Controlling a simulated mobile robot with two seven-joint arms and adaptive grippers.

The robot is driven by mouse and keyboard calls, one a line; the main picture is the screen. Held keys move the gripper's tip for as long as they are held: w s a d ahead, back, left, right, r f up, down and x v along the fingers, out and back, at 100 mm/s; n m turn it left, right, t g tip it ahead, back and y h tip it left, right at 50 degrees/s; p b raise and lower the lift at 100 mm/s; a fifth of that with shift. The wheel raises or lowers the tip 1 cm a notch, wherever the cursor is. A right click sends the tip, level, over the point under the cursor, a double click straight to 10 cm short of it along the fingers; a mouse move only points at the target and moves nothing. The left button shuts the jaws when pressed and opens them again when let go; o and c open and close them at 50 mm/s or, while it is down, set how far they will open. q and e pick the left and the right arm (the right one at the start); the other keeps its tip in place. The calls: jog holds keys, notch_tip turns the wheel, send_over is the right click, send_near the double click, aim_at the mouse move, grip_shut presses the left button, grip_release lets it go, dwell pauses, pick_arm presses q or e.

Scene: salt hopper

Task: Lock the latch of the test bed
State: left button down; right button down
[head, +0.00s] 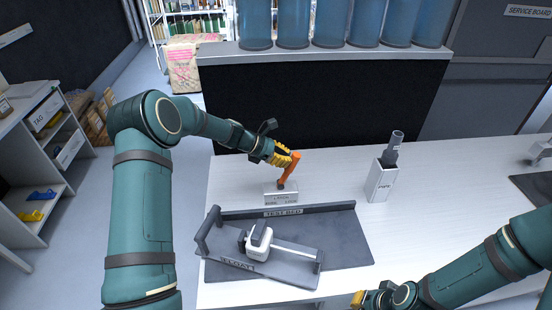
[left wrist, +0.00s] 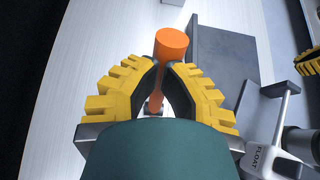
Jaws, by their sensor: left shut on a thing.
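The test bed (head: 345,230) is a dark grey tray with raised edges on the white table, labelled TEST BED at its back edge. Behind that edge stands a small pale metal block (head: 281,198) with small lettering, too blurred to read. An orange latch lever (head: 291,170) rises from it, tilted to the right at the top. My left gripper (head: 286,158) is shut on the lever near its upper part. In the left wrist view, the yellow fingers close around the orange lever (left wrist: 172,45). My right gripper (head: 360,298) shows only partly at the bottom edge of the head view.
A white float unit (head: 259,243) with a rod lies on the test bed. A white holder (head: 381,182) with a grey tool in it stands to the right. Blue cylinders (head: 330,22) line the back counter. The table between holder and right arm is clear.

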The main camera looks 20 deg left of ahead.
aim_at(288, 171)
pick_arm(q)
jog(key=shift+w+d+f, duration=0.1)
jog(key=shift+w+d, duration=0.15)
jog(key=shift+d, duration=0.2)
jog(key=shift+w+d+f, duration=0.1)
jog(key=shift+w+d, duration=0.1)
jog(key=shift+d, duration=0.35)
jog(key=s+a+r+n, duration=0.3)
jog(key=s+a+n, duration=0.15)
jog(key=n, duration=0.45)
jog(key=s+a+r+n, duration=0.25)
jog(key=a+n, duration=0.35)
jog(key=n, duration=0.3)
jog(key=shift+h, duration=0.3)
jog(key=x, duration=1.3)
jog(key=shift+w+f, duration=0.15)
jog(key=shift+w, duration=0.05)
jog(key=shift+d+p, duration=0.1)
jog(key=shift+p, duration=0.25)
